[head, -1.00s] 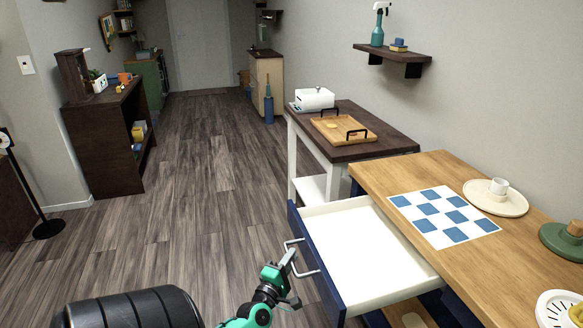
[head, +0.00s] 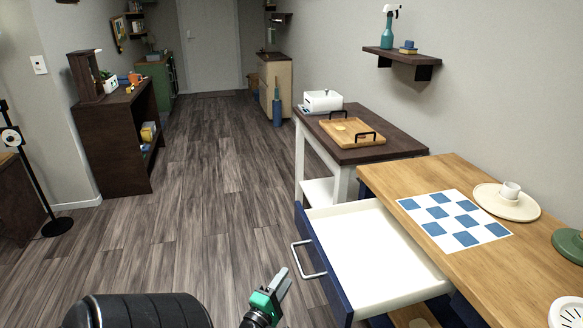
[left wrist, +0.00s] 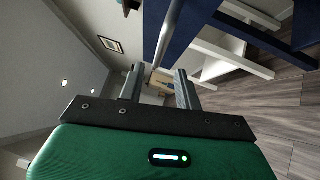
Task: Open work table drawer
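The work table (head: 400,180) has a light wood top and a blue drawer (head: 375,250) with a white inside. The drawer is pulled well out and is empty. Its silver bar handle (head: 308,263) is on the blue front; a metal bar, likely this handle, also shows in the left wrist view (left wrist: 168,32). My left gripper (head: 282,278) is just to the left of and below the handle, apart from it. In the left wrist view its two fingers (left wrist: 159,80) are spread with nothing held between them. My right gripper is not in view.
A checkered mat (head: 455,218) and a plate with a cup (head: 507,203) are on the table top. A dark-topped side table (head: 385,140) with a wooden tray (head: 352,132) stands beyond the drawer. The wood floor (head: 215,200) on the left is clear.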

